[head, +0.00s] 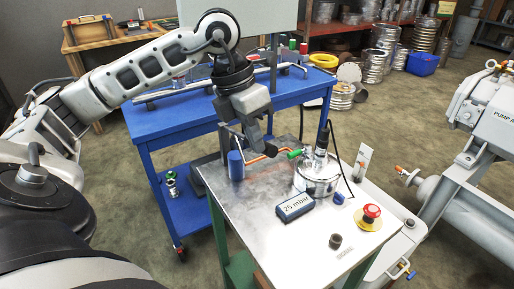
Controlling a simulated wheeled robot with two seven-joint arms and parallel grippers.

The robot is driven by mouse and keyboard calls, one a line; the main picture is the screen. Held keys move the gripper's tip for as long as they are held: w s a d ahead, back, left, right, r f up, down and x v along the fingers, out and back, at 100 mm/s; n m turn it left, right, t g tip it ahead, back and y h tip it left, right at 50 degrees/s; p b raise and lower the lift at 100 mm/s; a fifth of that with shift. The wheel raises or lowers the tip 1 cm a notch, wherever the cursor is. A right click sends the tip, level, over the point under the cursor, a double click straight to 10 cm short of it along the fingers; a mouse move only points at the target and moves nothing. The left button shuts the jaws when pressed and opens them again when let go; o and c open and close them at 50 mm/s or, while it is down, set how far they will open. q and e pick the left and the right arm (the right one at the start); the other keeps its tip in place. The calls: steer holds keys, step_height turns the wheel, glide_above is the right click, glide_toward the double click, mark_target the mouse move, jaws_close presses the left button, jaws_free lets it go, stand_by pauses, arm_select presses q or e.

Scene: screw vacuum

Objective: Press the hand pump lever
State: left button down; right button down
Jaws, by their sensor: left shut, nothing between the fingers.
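A blue upright cylinder (236,166), which looks like the hand pump body, stands at the back left of the small metal-topped table. A thin dark bar (234,138) slants above it; it looks like the lever, but its end near the gripper is hard to make out. My left gripper (263,148) is shut and empty, pointing down just right of the blue cylinder, close to a copper-coloured pipe (262,154). I cannot tell whether it touches the bar or pipe. My right gripper is not in view.
On the tabletop (262,205) are a silver vessel (318,180) with a green handle (293,154) beside it, a "25 mbar" display (295,206), a red emergency button (371,212) and a small dark cup (335,242). A blue workbench (180,124) stands behind. Large pump machinery (480,130) is at right.

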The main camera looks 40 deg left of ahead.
arm_select(q)
steer(key=d+v, duration=0.1)
steer(key=v, duration=0.5)
steer(key=shift+d+p, duration=0.25)
steer(key=shift+p, duration=0.05)
steer(key=shift+s+r, duration=0.1)
steer(key=shift+s, duration=0.05)
stand_by(0.4)
stand_by(0.6)
